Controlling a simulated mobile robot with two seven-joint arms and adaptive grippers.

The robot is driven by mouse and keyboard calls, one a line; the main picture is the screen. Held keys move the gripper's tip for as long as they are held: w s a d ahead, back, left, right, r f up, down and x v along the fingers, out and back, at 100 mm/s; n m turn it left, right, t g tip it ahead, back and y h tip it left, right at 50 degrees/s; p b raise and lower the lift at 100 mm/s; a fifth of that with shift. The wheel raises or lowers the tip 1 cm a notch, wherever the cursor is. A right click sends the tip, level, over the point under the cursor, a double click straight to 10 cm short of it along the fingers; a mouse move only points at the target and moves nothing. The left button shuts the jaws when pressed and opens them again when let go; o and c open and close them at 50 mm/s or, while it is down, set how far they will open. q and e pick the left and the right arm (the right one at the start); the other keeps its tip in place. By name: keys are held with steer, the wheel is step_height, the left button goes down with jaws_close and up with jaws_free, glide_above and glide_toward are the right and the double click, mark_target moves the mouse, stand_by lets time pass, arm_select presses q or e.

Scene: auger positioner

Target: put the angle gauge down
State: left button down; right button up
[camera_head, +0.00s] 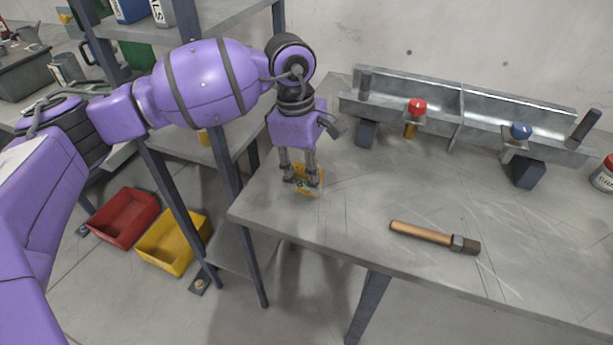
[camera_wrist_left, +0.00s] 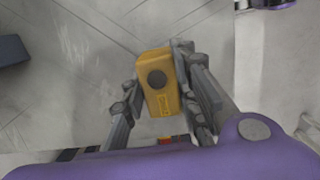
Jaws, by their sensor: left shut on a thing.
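The angle gauge (camera_head: 307,189) is a small yellow block with a dark round spot on it. My left gripper (camera_head: 300,176) is shut on it, pointing down over the left end of the grey table (camera_head: 350,225). The gauge also shows between the fingers in the left wrist view (camera_wrist_left: 158,80). In the head view the fingers partly cover it. It looks to be at or just above the tabletop; I cannot tell whether it touches. My right gripper is not in view.
A metal trough (camera_head: 460,110) with red and blue knobs stands at the back. A shelf rack (camera_head: 180,140) stands left. Red (camera_head: 124,216) and yellow bins (camera_head: 172,243) sit on the floor. The tabletop's middle is clear.

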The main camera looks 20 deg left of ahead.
arm_select(q)
steer(key=shift+f, duration=0.75)
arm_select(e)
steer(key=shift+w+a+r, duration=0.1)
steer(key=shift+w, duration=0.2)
arm_select(q)
steer(key=shift+f, duration=0.1)
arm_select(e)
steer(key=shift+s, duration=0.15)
arm_select(q)
steer(key=c, duration=1.5)
jaws_free()
steer(key=shift+o, duration=0.6)
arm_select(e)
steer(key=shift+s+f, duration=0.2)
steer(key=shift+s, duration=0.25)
